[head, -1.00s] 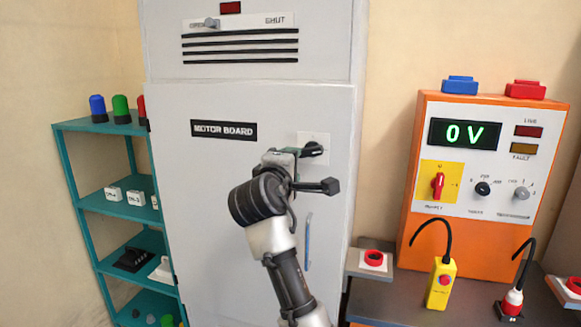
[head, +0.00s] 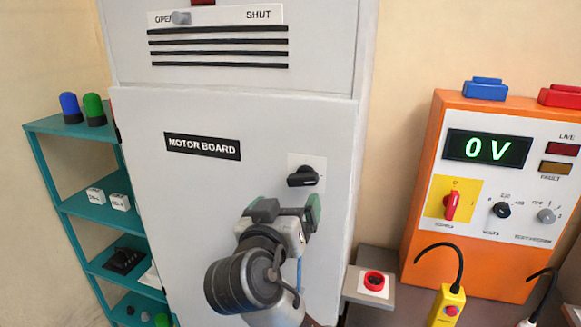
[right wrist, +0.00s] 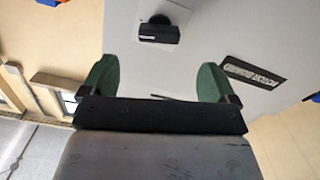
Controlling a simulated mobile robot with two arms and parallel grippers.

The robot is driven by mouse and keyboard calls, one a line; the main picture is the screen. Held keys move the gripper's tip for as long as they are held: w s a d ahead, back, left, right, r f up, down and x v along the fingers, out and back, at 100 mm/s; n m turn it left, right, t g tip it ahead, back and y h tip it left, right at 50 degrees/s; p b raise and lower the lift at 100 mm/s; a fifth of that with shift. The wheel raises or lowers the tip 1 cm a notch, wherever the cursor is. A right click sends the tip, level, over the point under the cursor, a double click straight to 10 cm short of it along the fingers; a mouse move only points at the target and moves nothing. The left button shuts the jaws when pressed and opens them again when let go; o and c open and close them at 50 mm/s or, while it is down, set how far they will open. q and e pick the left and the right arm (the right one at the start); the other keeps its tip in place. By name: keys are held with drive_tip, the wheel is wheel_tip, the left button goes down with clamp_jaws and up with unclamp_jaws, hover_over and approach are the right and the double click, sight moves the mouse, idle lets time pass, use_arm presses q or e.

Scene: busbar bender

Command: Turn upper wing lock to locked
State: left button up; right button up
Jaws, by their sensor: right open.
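The upper wing lock (head: 303,177) is a black knob on a pale square plate on the grey cabinet door (head: 200,220). Its handle lies roughly horizontal. In the right wrist view the lock (right wrist: 160,29) shows at the top, beyond the fingertips. My right gripper (head: 290,208) is just below the lock in the head view, apart from it. In the right wrist view the right gripper (right wrist: 157,84) has its two green fingers wide apart with nothing between them. My left gripper is not in view.
A MOTOR BOARD label (head: 202,147) is on the door. A teal shelf (head: 75,207) stands at the left. An orange supply box (head: 423,200) reading 0 V stands at the right. A red button (head: 374,281) sits on a bench at the cabinet's right edge.

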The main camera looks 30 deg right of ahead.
sight(302, 183)
drive_tip(key=x, duration=0.1)
drive_tip(key=p+x, duration=0.1)
drive_tip(key=x, duration=0.2)
drive_tip(key=shift+w+d+r+p, duration=0.1)
drive_tip(key=shift+d+r+p, duration=0.1)
drive_tip(key=shift+r+p, duration=0.15)
drive_tip(key=x, duration=0.1)
drive_tip(key=p+x, duration=0.1)
drive_tip(key=x, duration=0.2)
drive_tip(key=shift+w+d+f, duration=0.1)
drive_tip(key=shift+d+f, duration=0.15)
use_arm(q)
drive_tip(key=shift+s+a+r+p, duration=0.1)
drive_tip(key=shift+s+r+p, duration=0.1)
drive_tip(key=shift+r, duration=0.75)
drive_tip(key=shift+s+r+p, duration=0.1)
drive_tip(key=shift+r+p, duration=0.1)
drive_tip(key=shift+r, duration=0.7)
use_arm(e)
drive_tip(key=shift+w+d, duration=0.35)
drive_tip(key=shift+w, duration=0.05)
drive_tip(key=shift+f, duration=0.1)
